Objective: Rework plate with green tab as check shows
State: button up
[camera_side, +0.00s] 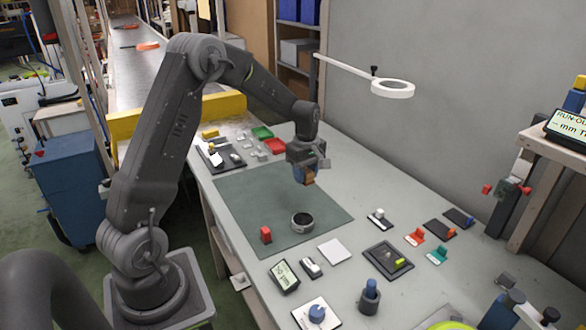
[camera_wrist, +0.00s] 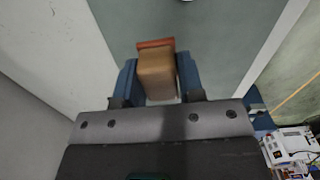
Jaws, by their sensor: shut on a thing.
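My gripper (camera_side: 305,176) is above the far part of the green mat (camera_side: 240,196). In the wrist view its blue fingers (camera_wrist: 157,72) are shut on a tan block (camera_wrist: 158,78) with an orange-red end (camera_wrist: 155,44). The block hangs clear of the mat in the side view (camera_side: 309,178). A dark square plate (camera_side: 374,252) bears a yellow-green piece (camera_side: 400,262). I cannot tell which is the plate with the green tab. A display (camera_side: 570,125) reads "RUN-OU" and "-- mm".
A dark ring (camera_side: 302,222) and a red block (camera_side: 265,234) stand on the mat. A white square (camera_side: 334,251), a small meter (camera_side: 284,276), a blue-knobbed device (camera_side: 316,313) and a blue-topped post (camera_side: 370,296) are in front. A magnifier (camera_side: 393,89) overhangs.

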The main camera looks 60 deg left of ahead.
jog(key=w+d, duration=0.4)
jog(key=d, duration=0.8)
send_over(378, 258)
notch_tip(378, 258, down, 2)
jog(key=shift+s+f, duration=0.15)
jog(key=shift+f, duration=1.45)
jog(key=shift+s+f, duration=0.15)
jog(key=shift+f, duration=1.45)
jog(key=shift+w+f, duration=0.25)
jog(key=shift+f, duration=0.55)
jog(key=shift+c, duration=0.3)
jog(key=shift+w, duration=2.65)
jog(key=shift+s, duration=2.6)
jog(key=shift+s+r, duration=0.15)
jog(key=shift+r, duration=0.45)
jog(key=shift+s+r, duration=0.15)
jog(key=shift+r, duration=3.3)
jog(key=shift+d, duration=0.1)
